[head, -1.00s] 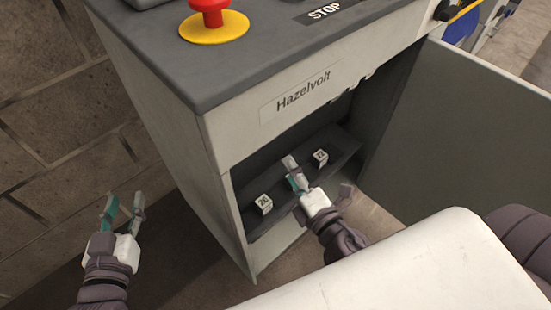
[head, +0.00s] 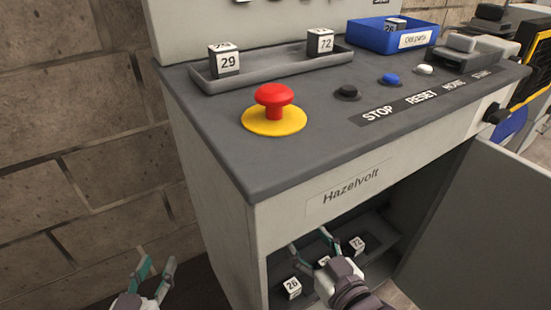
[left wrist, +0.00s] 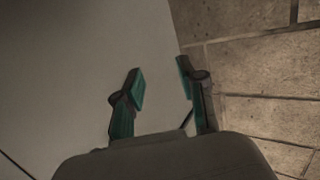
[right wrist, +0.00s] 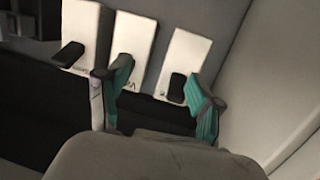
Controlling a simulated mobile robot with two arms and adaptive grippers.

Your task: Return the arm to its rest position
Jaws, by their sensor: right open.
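My right gripper (head: 308,240) is open in the mouth of the cabinet (head: 228,200), above the shelf with the cubes. Nothing shows between its fingers. In the right wrist view its teal-padded fingers (right wrist: 158,75) stand apart in front of white plates with black levers (right wrist: 135,45). My left gripper (head: 155,265) is open and empty, low beside the cabinet's left side. In the left wrist view its fingers (left wrist: 160,75) are apart, with a pale panel and brick behind. Most of the left arm is out of the head view.
Cubes 26 (head: 292,288) and 72 (head: 358,244) lie in the cabinet. Its open door (head: 480,230) stands at right. On top are a red stop button (head: 274,100), a grey tray (head: 275,70) with cubes 29 and 72, and a blue bin (head: 370,40). A brick wall (head: 70,150) is left.

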